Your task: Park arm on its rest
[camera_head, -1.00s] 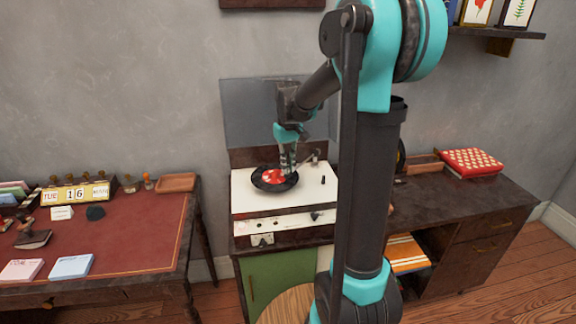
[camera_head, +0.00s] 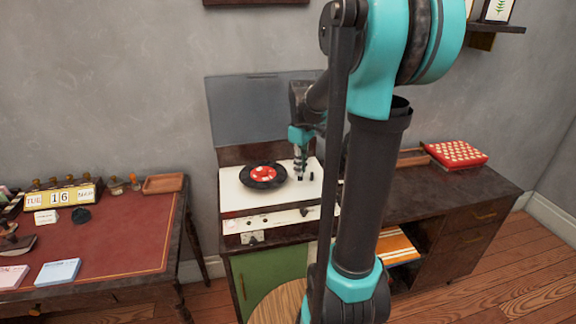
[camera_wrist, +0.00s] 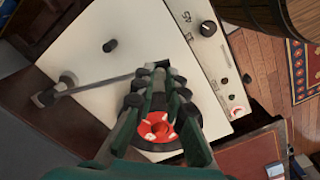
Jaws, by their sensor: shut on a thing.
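A record player's white deck (camera_head: 236,199) carries a black record (camera_head: 250,182) with a red-and-white label. My gripper (camera_head: 300,178) points down over the deck, to the right of the record. In the wrist view, the slim tonearm (camera_wrist: 95,84) runs from its round pivot (camera_wrist: 48,96) at the left to my gripper's fingertips (camera_wrist: 153,72). My gripper is shut on the tonearm's free end. The fingers cover part of the record (camera_wrist: 160,131). A short black post (camera_wrist: 110,45) stands on the deck apart from the tonearm. Whether the tonearm touches any rest cannot be seen.
The raised grey lid (camera_head: 255,110) stands behind the deck. A control strip with knobs (camera_head: 262,222) runs along the front. A red-topped desk (camera_head: 125,245) is at the left. A dark sideboard (camera_head: 450,185) with a red-and-white patterned box (camera_head: 456,154) is at the right.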

